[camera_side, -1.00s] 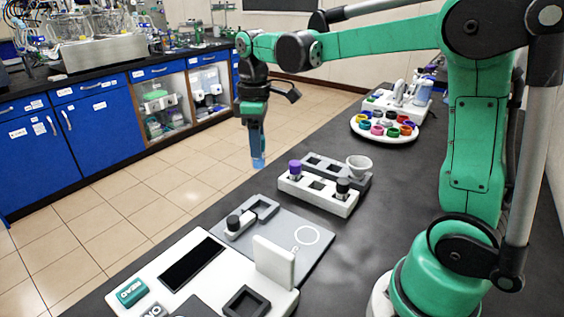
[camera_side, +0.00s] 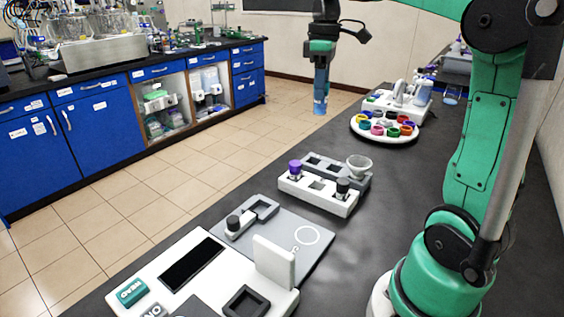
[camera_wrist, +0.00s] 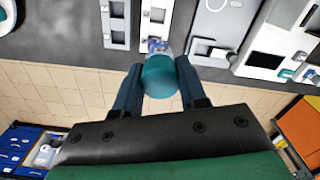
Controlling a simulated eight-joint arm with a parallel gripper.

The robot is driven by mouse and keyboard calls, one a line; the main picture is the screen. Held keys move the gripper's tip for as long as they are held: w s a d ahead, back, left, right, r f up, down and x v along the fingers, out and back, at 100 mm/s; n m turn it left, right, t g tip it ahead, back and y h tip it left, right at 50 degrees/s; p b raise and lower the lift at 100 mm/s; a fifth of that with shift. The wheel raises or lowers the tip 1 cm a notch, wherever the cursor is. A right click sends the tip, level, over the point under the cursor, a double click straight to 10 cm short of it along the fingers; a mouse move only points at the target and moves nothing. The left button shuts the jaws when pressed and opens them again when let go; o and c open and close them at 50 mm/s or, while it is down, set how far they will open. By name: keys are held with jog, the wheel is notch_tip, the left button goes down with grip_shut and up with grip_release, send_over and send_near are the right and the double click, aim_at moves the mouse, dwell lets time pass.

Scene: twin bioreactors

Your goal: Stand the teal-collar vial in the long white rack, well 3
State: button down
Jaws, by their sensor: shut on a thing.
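My gripper (camera_side: 320,108) is shut on the teal-collar vial and holds it in the air, well above the bench. In the wrist view its teal top (camera_wrist: 160,76) sits between the two blue fingers; the rest of the vial is mostly hidden. The long white rack (camera_side: 316,201) stands on the bench, below and nearer the side camera than my gripper. A purple-topped vial (camera_side: 295,167) stands at its left end and a black-topped vial (camera_side: 343,187) at its right end. Wells between them look empty. In the wrist view the rack is partly hidden by the held vial.
A round carousel (camera_side: 385,137) of coloured rings is farther back.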

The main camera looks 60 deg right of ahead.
aim_at(321, 115)
jog(key=f, duration=2)
jog(key=shift+s+d, duration=0.25)
jog(key=shift+d, duration=0.05)
jog(key=shift+f, duration=0.1)
jog(key=shift+c, duration=2.4)
grip_release()
jog(key=r, duration=1.2)
jog(key=shift+a+r, duration=0.15)
jog(key=shift+a, duration=0.2)
jog(key=a+f+m+t, duration=0.1)
jog(key=a+m+t, duration=0.1)
jog(key=a, duration=0.6)
jog(key=s+a+f+m+t, duration=0.1)
jog(key=a+t, duration=0.4)
jog(key=a, duration=0.4)
jog(key=shift+s+a+f+m, duration=0.2)
jog(key=shift+s+f+m, duration=0.1)
jog(key=shift+m, duration=0.1)
